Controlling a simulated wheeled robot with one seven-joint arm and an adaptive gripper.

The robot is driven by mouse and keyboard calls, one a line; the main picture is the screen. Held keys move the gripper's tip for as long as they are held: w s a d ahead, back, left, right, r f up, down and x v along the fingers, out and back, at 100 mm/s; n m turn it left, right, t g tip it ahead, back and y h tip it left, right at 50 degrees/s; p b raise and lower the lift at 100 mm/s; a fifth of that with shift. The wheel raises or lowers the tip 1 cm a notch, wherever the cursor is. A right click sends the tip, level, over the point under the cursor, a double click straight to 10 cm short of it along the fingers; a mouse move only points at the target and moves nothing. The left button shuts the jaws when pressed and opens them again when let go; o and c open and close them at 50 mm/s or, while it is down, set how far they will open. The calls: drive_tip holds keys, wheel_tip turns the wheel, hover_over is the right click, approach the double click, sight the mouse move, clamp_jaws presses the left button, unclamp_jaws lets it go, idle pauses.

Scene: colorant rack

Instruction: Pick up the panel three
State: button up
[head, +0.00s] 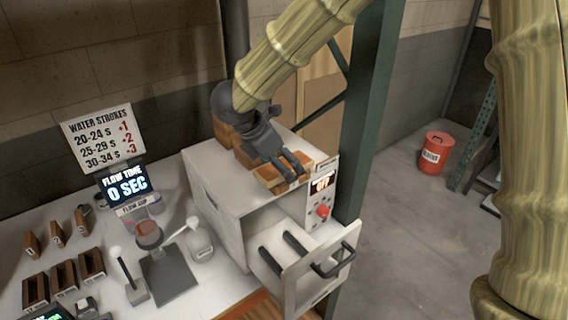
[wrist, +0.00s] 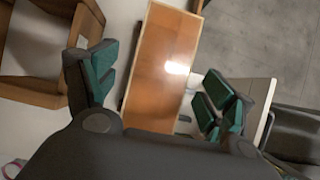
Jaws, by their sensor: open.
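A flat orange-brown wooden panel (head: 268,179) with a lighter edge lies on top of the white oven-like cabinet (head: 225,180), near its front right corner. No number on it is readable, so I cannot tell if it is panel three. My gripper (head: 291,166) is open over this panel and hides part of it. In the wrist view the panel (wrist: 160,70) lies between the two green-padded fingers (wrist: 158,90), with a gap on both sides. Other wooden pieces (head: 226,132) are on the cabinet top behind my gripper, partly hidden; a wooden frame (wrist: 45,88) shows at the left in the wrist view.
The cabinet's front door or drawer (head: 318,265) is pulled open, with dark bars inside. A green post (head: 370,110) stands close right of the cabinet. Left, the bench holds a flow-time display (head: 126,185), bottles and small wooden blocks. A red bin (head: 435,153) stands on the floor.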

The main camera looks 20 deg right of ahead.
drive_tip(key=shift+f, duration=0.1)
drive_tip(key=c, duration=1.1)
drive_tip(key=shift+c, duration=0.2)
